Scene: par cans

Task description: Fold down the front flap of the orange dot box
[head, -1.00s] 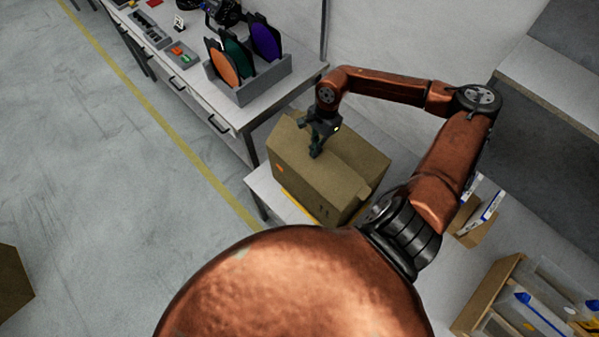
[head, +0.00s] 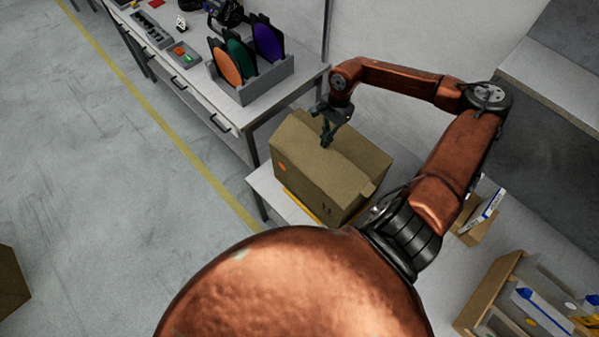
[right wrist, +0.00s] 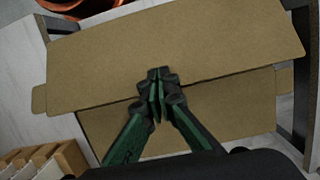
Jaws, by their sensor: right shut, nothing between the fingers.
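The brown cardboard box (head: 322,188) with an orange dot (head: 281,167) on its side stands on a small white table. In the right wrist view, a wide flap (right wrist: 215,45) spans the box top, with another cardboard panel (right wrist: 235,115) beyond its edge. Small tabs stick out at the ends. My right gripper (head: 327,139) is shut and empty, over the far part of the box top. Its fingertips (right wrist: 157,78) show over the flap near its edge; I cannot tell whether they touch. My left gripper is not in view.
A workbench (head: 190,75) at upper left holds a grey rack (head: 268,85) with orange, green and purple discs. The small table (head: 262,185) shows a narrow free strip beside the box. Open bins (head: 515,300) stand at lower right. A wall rises behind my right arm.

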